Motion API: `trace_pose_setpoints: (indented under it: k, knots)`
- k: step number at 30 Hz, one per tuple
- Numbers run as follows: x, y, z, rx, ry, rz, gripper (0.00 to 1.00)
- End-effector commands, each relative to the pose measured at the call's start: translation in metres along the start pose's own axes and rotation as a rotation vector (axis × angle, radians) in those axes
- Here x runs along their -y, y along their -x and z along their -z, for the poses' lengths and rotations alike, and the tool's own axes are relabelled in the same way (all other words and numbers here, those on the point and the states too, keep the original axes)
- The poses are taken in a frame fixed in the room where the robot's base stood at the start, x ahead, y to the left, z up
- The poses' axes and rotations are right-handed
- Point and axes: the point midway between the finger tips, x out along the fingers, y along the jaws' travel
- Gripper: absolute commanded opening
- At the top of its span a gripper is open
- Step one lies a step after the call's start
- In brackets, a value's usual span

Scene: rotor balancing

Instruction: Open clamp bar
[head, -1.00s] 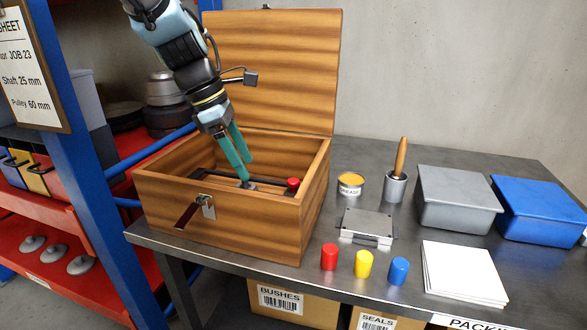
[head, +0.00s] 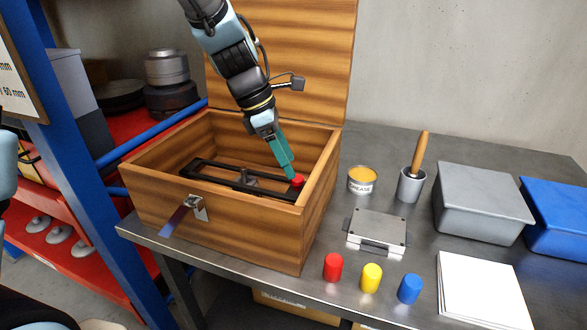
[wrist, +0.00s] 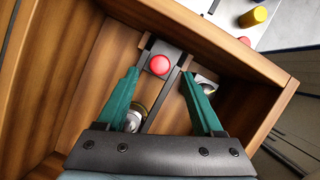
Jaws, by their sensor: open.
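The wooden box (head: 230,222) stands on the bench with its lid up. Inside it lies the dark clamp bar (head: 213,173), with a red knob (head: 298,181) at its right end. The bar (wrist: 168,102) and knob (wrist: 159,65) also show in the wrist view. My gripper (head: 289,174) reaches down into the box at the knob. In the wrist view my gripper (wrist: 159,76) is open, with one green finger on each side of the knob and visible gaps between. Metal parts beside the bar are partly hidden by the fingers.
The box walls rise close around my gripper. A grease tin (head: 361,180), a cup with a wooden-handled tool (head: 411,186), a flat metal case (head: 377,228) and red, yellow and blue pegs stand on the bench to the right.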

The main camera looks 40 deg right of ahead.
Motion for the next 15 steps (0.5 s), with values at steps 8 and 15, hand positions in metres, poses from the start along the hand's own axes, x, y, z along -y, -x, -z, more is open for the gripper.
trace_pose_setpoints:
  k: [8, 15]
  knots:
    - [0.0, -0.034, 0.0, 0.0, 0.001, 0.001, 0.69]
    - [0.0, -0.04, 0.001, -0.001, 0.001, -0.001, 0.69]
